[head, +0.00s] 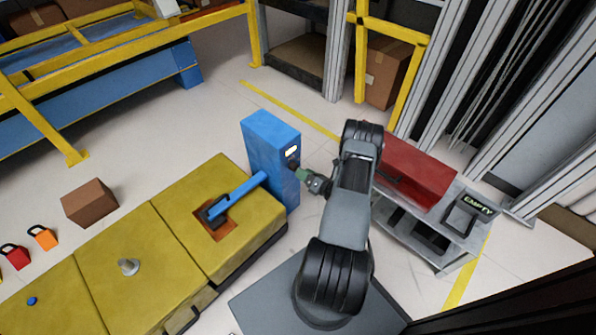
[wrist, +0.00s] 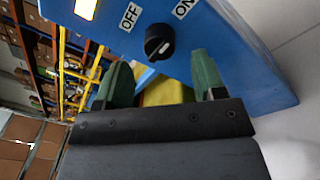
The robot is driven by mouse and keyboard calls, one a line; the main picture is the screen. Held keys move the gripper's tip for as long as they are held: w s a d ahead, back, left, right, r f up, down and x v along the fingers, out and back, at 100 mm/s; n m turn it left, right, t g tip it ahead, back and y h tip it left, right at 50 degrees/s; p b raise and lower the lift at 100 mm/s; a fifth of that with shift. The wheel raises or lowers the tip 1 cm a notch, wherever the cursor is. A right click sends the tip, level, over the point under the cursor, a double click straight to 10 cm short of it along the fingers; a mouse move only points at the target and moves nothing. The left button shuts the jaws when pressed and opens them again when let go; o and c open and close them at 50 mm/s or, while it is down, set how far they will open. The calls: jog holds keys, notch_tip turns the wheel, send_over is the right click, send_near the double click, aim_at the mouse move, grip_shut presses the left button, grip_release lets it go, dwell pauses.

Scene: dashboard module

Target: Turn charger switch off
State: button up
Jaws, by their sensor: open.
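The blue charger box (head: 270,143) stands upright on the floor in the middle of the head view. Its face fills the top of the wrist view. The black rotary switch (wrist: 159,42) sits on that face, between and below the OFF label (wrist: 131,17) and the ON label (wrist: 184,8). A white mark shows on the knob; I cannot tell for sure which label it points to. My gripper (wrist: 161,66) is open and empty, its green fingers apart just short of the knob, one toward each side. In the head view my gripper (head: 303,174) is close to the charger's face.
A yellow bench (head: 140,240) with a blue-handled tool (head: 235,198) stands left of the charger. A red box (head: 415,168) sits on a grey cart (head: 450,225) to the right. A brown box (head: 89,203) lies beyond the bench. Floor behind the charger is clear.

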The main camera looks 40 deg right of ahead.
aim_at(296, 168)
jog(key=shift+b+x, duration=0.3)
jog(key=shift+x, duration=1.6)
jog(key=shift+c, duration=0.3)
jog(key=c, duration=0.9)
jog(key=shift+o, duration=0.2)
